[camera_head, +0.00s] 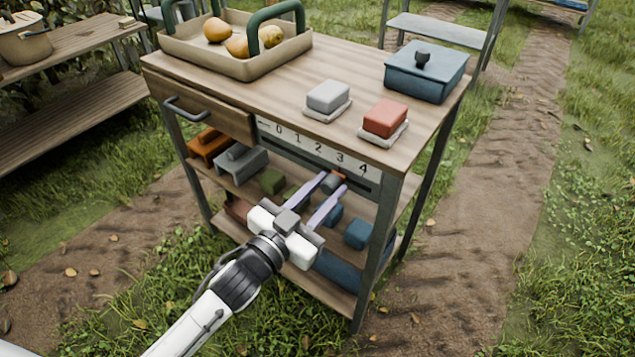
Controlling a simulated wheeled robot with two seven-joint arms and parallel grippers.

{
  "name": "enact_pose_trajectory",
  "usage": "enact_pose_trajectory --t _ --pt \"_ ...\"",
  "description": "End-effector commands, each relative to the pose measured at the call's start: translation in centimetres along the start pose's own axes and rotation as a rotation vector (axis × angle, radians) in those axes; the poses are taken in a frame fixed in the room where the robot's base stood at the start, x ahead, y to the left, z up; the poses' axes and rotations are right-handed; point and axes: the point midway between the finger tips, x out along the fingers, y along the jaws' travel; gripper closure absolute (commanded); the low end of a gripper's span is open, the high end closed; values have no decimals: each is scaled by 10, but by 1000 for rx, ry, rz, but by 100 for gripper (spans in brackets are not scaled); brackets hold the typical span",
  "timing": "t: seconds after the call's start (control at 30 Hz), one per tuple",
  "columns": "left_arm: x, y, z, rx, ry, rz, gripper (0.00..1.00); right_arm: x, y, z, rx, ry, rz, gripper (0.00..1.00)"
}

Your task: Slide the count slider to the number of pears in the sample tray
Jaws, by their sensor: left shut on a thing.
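The sample tray (190,57), beige with green handles, stands at the back left of the wooden cart top. Three yellow-orange pears show in it: one pear (217,30) at the left, one (237,47) in front, one (270,37) by the handle; the handle and rim could hide more. The count scale (328,153), marked 0 to 4, runs along the cart's front edge with a dark slot below it. My right gripper is not in view.
A grey block (327,97), a red block (385,117) and a blue lidded box (426,72) sit on the cart top. A drawer handle (186,110) juts out left of the scale. Shelves below hold several coloured things. Grass and a dirt path surround the cart.

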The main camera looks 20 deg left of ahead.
Motion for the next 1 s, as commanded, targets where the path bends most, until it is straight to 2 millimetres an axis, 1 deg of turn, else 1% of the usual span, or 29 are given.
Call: enact_pose_trajectory --t 0.13,0.17,0.2,0.27,0.53,0.67,0.77,1.0 --pt "0 -1 1 1 0 -1 100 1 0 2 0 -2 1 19" --pt "0 -1 1 1 0 -1 69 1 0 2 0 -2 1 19" --pt "0 -1 1 1 0 -1 62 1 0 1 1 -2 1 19" --pt "0 -1 1 1 0 -1 53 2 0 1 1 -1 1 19" --pt "0 -1 1 1 0 -1 53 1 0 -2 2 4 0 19" --pt "-8 -1 0 0 0 -1 53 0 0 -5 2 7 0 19" --pt "-24 -1 1 -1 -3 0 53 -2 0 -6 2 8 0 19" --pt "-70 -1 2 -1 -4 -1 53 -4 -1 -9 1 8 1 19"
